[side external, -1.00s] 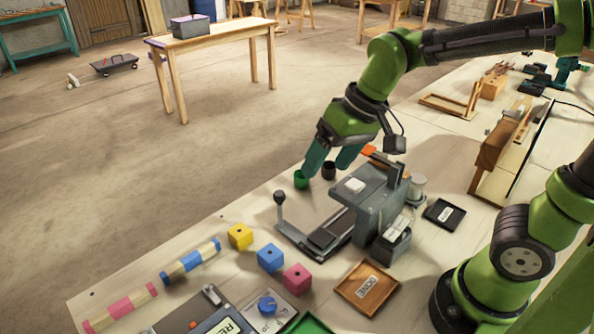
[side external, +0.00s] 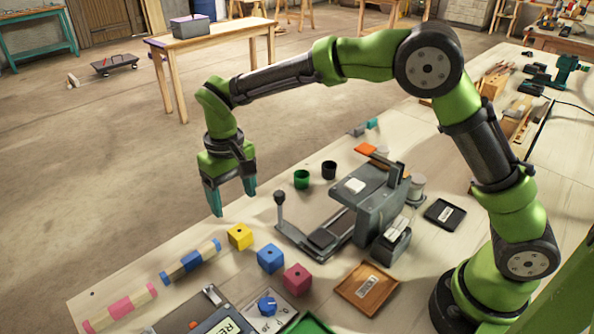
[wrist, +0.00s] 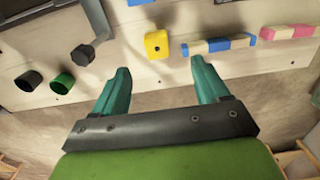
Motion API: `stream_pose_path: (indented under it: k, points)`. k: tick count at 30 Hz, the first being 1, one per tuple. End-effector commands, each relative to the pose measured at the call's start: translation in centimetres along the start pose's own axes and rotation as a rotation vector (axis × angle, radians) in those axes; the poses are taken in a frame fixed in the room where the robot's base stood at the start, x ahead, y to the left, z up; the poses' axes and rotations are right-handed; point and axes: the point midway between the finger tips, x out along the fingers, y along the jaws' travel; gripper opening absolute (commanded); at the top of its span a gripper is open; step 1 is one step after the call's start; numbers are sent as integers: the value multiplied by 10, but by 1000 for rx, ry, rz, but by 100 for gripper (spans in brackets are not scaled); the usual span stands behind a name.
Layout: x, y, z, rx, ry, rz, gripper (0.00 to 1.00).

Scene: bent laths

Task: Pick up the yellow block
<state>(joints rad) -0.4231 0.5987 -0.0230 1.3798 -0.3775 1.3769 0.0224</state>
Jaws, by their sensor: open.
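The yellow block (side external: 240,236) is a small cube with a dark hole in its top. It sits on the pale workbench near its far edge. In the wrist view the yellow block (wrist: 156,45) lies ahead of my fingertips, between their lines and apart from both. My gripper (side external: 234,206) has teal fingers pointing down and hangs above the bench edge, just behind and above the yellow block. In the wrist view my gripper (wrist: 160,72) is open and nothing is between its fingers.
A blue block (side external: 270,258) and a pink block (side external: 297,279) sit close to the yellow one. Striped laths (side external: 190,262) lie to its left. A grey machine with a black-knobbed lever (side external: 280,197) stands to its right. Green (side external: 302,179) and black cups stand behind.

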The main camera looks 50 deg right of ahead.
Motion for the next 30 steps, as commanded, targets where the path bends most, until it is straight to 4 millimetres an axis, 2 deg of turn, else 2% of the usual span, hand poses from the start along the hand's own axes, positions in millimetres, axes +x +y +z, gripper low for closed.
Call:
stream_pose_path:
  k: [3, 9, 17, 24, 30]
  points:
    - [28, 1, 1, 0, -5, 1, 74]
    - [62, 0, 0, 0, -1, 0, 74]
    - [81, 3, 0, 2, -1, -1, 74]
    - [116, 7, 0, 2, -2, -1, 74]
    - [124, 7, 0, 1, 1, -2, 74]
